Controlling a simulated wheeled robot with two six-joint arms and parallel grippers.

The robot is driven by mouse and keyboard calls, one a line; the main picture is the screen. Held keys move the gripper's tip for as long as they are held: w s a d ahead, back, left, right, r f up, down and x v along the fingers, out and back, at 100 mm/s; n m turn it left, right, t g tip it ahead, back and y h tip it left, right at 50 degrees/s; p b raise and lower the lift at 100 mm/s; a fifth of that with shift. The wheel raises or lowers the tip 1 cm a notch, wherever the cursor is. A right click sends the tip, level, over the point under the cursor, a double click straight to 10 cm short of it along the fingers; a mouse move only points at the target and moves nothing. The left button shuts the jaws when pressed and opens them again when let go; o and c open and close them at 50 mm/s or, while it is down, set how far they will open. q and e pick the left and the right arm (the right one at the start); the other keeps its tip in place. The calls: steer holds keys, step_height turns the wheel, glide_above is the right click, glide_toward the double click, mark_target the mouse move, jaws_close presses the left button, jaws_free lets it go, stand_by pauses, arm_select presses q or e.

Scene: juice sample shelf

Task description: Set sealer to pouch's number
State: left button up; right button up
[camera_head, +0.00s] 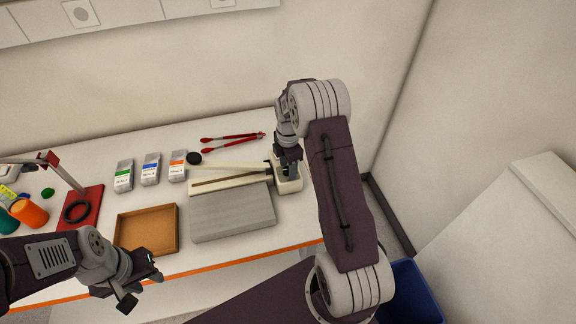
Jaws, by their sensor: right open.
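The sealer (230,184) is a long cream bar unit on the table, with a cream block (292,186) at its right end. My right gripper (288,168) points down at this block and hides most of its top, so any dial or setting is not visible. It is open; I cannot tell whether it touches the block.
A grey slab (232,213) lies in front of the sealer, with a brown tray (146,229) to its left. A red stand (82,208), an orange cup (30,214), a black disc (194,158) and red tongs (232,138) are also on the table. A wall is behind.

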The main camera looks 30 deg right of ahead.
steer(key=shift+w, duration=0.1)
steer(key=shift+w+d+f, duration=0.1)
steer(key=shift+f, duration=0.05)
steer(key=c, duration=0.4)
jaws_close()
